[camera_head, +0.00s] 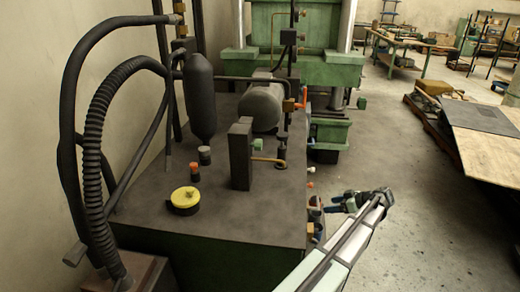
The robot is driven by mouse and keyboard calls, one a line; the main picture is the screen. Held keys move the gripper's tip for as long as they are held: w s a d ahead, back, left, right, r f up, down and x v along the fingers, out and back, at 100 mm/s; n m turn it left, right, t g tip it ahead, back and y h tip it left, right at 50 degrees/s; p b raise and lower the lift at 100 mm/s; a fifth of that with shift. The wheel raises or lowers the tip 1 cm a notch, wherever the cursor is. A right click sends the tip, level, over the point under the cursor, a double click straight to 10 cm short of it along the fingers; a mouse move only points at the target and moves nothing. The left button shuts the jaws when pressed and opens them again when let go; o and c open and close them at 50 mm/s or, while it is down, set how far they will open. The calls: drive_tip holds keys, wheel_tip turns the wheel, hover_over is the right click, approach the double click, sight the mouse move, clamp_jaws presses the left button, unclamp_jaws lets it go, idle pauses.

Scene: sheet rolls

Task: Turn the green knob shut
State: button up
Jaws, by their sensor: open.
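A small green knob-like part (249,144) shows at the right side of an upright dark block on top of the machine. I cannot tell for sure that it is the green knob. My gripper (337,204) is at the lower right, off the machine's right side, pointing left towards its side fittings. It is open and apart from the green part, which lies farther left and higher in the picture. The fingertips are small and dark, and whether they touch any side fitting is unclear.
The dark machine top (150,225) carries a yellow cap (185,200), a black cylinder (200,95) and a grey motor (262,105). An orange-red handle (303,98) stands at its right rear. Black hoses (90,130) rise at left. Open floor (430,225) lies right.

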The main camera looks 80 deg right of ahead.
sight(260, 146)
drive_tip(key=w+d+r+t, duration=0.2)
drive_tip(key=d+r+t, duration=0.1)
drive_tip(key=r, duration=0.5)
drive_tip(key=w+d+r+t, duration=0.2)
drive_tip(key=w+d+r, duration=0.1)
drive_tip(key=r, duration=0.5)
drive_tip(key=w+d+r+n+t+y, duration=0.1)
drive_tip(key=w, duration=0.8)
drive_tip(key=w+d+r+n+t+y, duration=0.1)
drive_tip(key=w+y, duration=0.1)
drive_tip(key=w, duration=0.6)
drive_tip(key=w+d+r+n+y, duration=0.1)
drive_tip(key=w, duration=0.8)
drive_tip(key=shift+w+r+n+t+y, duration=0.2)
drive_tip(key=shift+w+n+t+y, duration=0.1)
drive_tip(key=shift+w+t, duration=0.1)
drive_tip(key=shift+d, duration=0.1)
drive_tip(key=c, duration=1)
